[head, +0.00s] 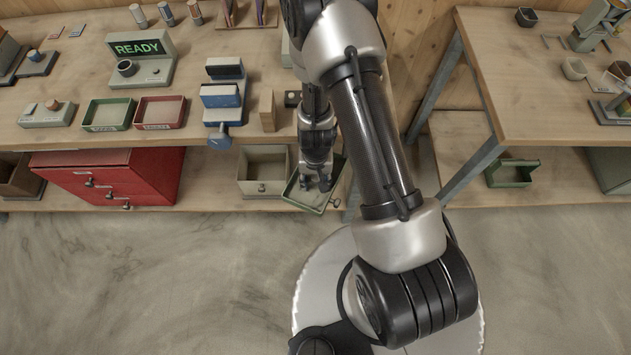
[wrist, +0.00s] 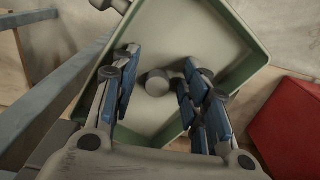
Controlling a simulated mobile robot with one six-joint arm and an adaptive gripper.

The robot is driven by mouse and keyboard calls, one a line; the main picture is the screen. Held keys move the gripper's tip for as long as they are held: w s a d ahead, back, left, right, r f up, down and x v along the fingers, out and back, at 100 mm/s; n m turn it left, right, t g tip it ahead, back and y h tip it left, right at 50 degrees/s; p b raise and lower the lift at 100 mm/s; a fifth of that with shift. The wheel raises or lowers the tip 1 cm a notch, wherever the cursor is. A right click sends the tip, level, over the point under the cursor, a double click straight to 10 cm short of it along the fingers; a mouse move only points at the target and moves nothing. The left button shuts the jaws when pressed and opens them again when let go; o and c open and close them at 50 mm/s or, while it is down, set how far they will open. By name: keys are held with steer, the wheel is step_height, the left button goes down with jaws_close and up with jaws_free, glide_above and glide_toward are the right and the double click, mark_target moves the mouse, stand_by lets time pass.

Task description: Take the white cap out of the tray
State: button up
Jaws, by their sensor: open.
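The white cap (wrist: 157,82) is a small pale round piece on the floor of a green-walled tray (wrist: 228,90). In the head view the tray (head: 296,203) sits turned at an angle on the lower shelf, and I cannot make out the cap there, behind my gripper and arm. My gripper (head: 318,184) is over the tray. In the wrist view my gripper (wrist: 163,67) is open, its blue-padded fingers on either side of the cap with gaps showing. I cannot tell how far above the tray floor the fingertips are.
A beige bin (head: 264,187) stands just left of the tray, and a red drawer cabinet (head: 112,175) farther left. The bench top (head: 60,135) overhangs the shelf. A grey bench leg (wrist: 50,105) is close by the tray.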

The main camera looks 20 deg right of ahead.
steer(key=shift+c, duration=0.2)
steer(key=c, duration=0.5)
steer(key=shift+c, duration=0.2)
steer(key=shift+r, duration=0.15)
